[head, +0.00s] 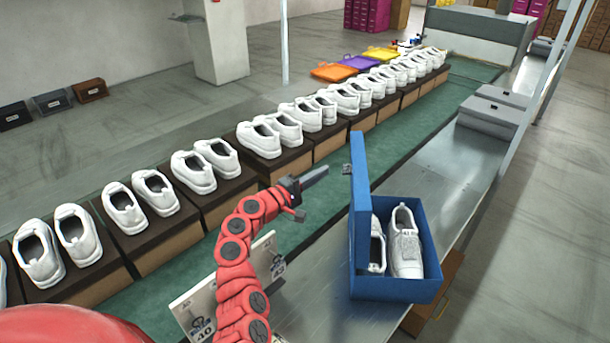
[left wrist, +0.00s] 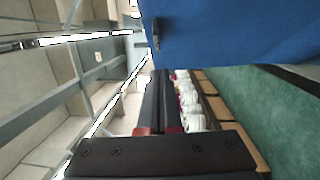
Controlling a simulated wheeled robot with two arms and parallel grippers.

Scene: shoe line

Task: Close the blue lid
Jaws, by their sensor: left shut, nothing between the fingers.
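A blue shoebox (head: 400,289) stands on the metal table with a pair of white shoes (head: 405,250) inside. Its blue lid (head: 360,195) stands upright, hinged open along the box's left side. In the left wrist view the lid (left wrist: 240,30) fills the upper right, close to the shut fingers (left wrist: 158,98). I cannot tell there whether they touch. My right gripper is not in view.
A green conveyor (head: 300,215) runs along the left, lined with several brown boxes of white shoes (head: 150,190). A white printed board (head: 195,303) stands beside my left arm. Grey boxes (head: 488,112) lie farther up the metal table (head: 450,160).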

